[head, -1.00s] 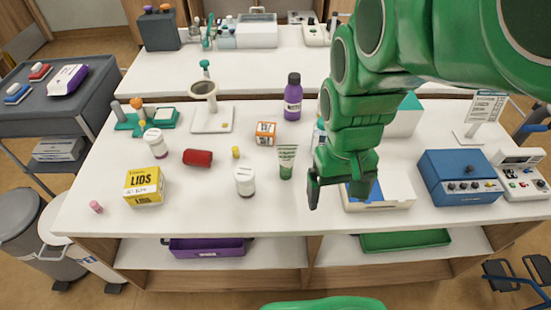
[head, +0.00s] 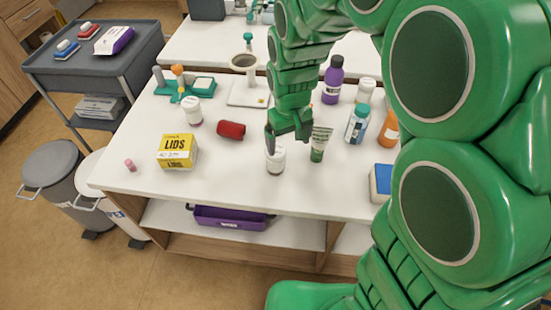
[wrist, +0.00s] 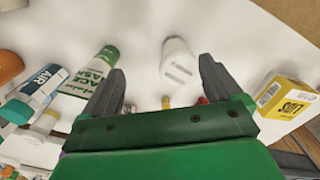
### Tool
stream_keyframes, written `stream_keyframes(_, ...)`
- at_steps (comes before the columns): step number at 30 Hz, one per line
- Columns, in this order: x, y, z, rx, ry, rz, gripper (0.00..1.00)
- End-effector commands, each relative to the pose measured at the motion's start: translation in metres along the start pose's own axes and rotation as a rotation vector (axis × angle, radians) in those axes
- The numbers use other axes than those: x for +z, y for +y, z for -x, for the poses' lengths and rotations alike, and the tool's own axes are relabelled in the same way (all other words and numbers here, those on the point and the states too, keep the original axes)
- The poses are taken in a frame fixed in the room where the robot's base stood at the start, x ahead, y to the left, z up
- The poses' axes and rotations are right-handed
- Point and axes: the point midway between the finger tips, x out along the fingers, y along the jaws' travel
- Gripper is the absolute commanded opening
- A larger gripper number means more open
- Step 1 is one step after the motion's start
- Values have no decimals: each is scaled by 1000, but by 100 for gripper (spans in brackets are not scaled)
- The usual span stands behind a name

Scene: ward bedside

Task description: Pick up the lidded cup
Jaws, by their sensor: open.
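A white lidded cup (head: 276,161) stands upright near the front edge of the white table, its top partly hidden by my gripper. In the wrist view the cup (wrist: 178,65) shows just past the fingertips, between their lines and nearer the right finger. A similar white lidded container (head: 194,112) stands farther back left; I cannot tell for certain which one the task names. My gripper (head: 287,139) is open, pointing down above the nearer cup, with nothing held. It also shows in the wrist view (wrist: 162,68).
A red cylinder (head: 231,130) and a yellow LIDS box (head: 177,151) are to the left. A blue-labelled bottle (head: 357,124) stands right. Bare tabletop lies between the box and cup.

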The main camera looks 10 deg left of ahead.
Motion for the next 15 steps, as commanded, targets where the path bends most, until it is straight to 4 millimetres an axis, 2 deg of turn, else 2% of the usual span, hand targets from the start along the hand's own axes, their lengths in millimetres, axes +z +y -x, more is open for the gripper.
stream_keyframes(3,-16,-10,-14,0,3,33,93)
stream_keyframes(6,-24,-15,-19,1,9,48,93)
stream_keyframes(15,-30,-18,-36,1,14,58,93)
